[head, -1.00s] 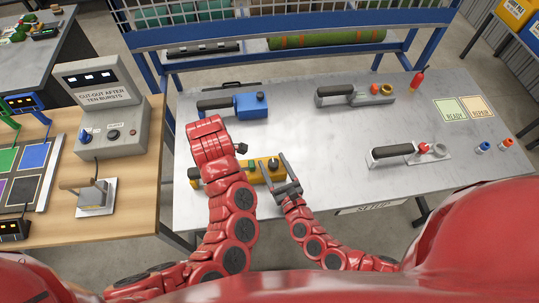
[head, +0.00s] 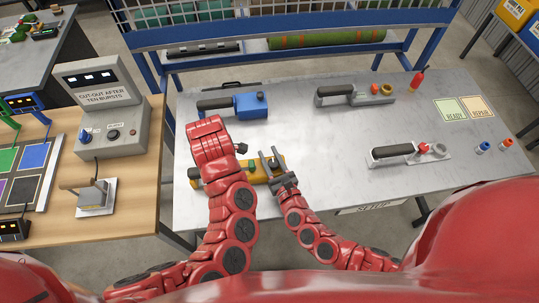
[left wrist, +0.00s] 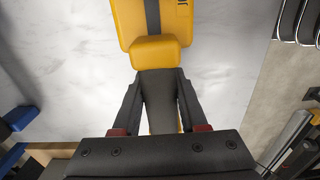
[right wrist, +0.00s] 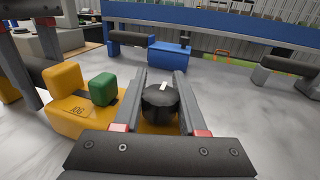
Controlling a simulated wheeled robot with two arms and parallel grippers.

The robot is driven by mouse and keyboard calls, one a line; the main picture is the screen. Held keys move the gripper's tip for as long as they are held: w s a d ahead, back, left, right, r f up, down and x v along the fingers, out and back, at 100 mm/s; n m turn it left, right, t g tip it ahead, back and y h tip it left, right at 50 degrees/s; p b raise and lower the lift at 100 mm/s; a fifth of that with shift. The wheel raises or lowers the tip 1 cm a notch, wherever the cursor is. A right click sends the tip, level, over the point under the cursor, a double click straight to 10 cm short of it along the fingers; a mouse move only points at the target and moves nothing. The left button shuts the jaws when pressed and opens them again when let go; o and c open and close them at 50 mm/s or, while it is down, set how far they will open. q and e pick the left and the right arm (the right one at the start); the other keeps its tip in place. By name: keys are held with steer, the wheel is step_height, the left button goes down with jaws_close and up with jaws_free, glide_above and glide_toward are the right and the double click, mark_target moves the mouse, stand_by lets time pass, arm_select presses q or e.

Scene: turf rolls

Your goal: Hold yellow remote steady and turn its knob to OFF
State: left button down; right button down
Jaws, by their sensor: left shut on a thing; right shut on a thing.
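The yellow remote (head: 262,174) lies on the grey table, partly hidden by my left arm in the head view. My left gripper (left wrist: 160,100) is shut on its dark handle (left wrist: 158,88), with the yellow body (left wrist: 155,50) beyond. My right gripper (head: 269,154) is at the remote's right end. In the right wrist view, its fingers (right wrist: 163,95) are shut on the round black knob (right wrist: 158,103). The knob's white mark (right wrist: 163,87) points away from the gripper. A green button (right wrist: 103,89) stands beside the knob. I cannot see an OFF label.
A blue remote (head: 250,105) lies behind the yellow one. Grey (head: 355,96) and white (head: 408,153) remotes lie to the right. READY (head: 451,110) and REPAIR (head: 477,106) cards are at the far right. A grey control box (head: 108,110) stands on the wooden table.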

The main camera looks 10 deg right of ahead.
steer(key=shift+h, duration=0.3)
steer(key=shift+w+d+r+m+h, duration=0.1)
steer(key=shift+m+h, duration=0.6)
steer(key=m+h, duration=0.2)
steer(key=h, duration=0.1)
steer(key=shift+d+t+h, duration=0.2)
steer(key=shift+t+h, duration=0.1)
steer(key=m+h, duration=0.1)
steer(key=h, duration=0.1)
steer(key=d+m+g+h, duration=0.1)
steer(key=m+h, duration=0.1)
steer(key=h, duration=0.1)
steer(key=m+g+h, duration=0.1)
steer(key=m+h, duration=0.1)
steer(key=shift+s+d+h, duration=0.2)
steer(key=shift+d+h, duration=0.05)
steer(key=shift+h, duration=0.15)
steer(key=shift+m, duration=0.4)
steer(key=shift+c, duration=2.3)
jaws_free()
steer(key=shift+s, duration=0.1)
steer(key=v, duration=1.2)
steer(key=shift+a, duration=0.1)
